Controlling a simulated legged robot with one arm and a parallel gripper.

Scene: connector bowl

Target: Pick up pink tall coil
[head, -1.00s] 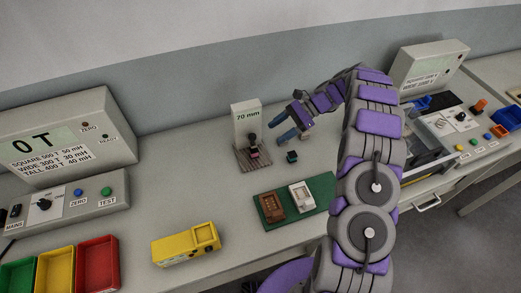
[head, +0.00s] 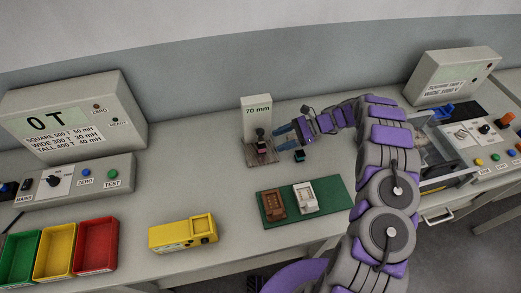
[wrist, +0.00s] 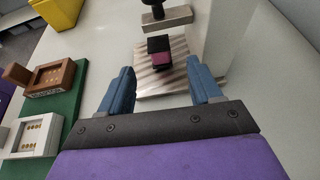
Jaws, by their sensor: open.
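A small black and pink coil (wrist: 160,58) stands on the ribbed metal base of the 70 mm gauge; its pink face is towards my gripper. It also shows in the head view (head: 262,147). My gripper (wrist: 160,80) is open and empty, with a blue finger on either side of the line to the coil. The coil is just beyond the fingertips, apart from them. In the head view my gripper (head: 281,137) comes in from the right, close to the gauge.
The gauge column (head: 257,116) stands behind the coil, and a dark press head (wrist: 166,18) is above it. A dark teal-topped piece (head: 299,156) lies below my gripper. A green mat (head: 325,187) holds brown and white fixtures. A yellow box (head: 182,234) is at front.

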